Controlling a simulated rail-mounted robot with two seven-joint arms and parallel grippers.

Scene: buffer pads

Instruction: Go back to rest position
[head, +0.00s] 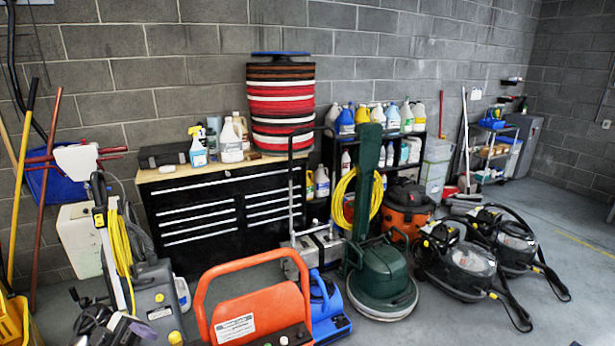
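A tall stack of round buffer pads (281,105) in red, black, brown and white bands stands upright on the wooden top of a black drawer cabinet. A thin blue disc (281,54) lies on top of the stack. Neither of my grippers can be made out in the head view, so their state does not show. Nothing is seen touching the stack.
The black drawer cabinet (225,212) stands against the block wall with bottles (231,143) on top. An orange machine (258,305), a green floor machine (384,278) and black vacuums (462,265) crowd the floor before it. Clear floor (570,240) lies at right.

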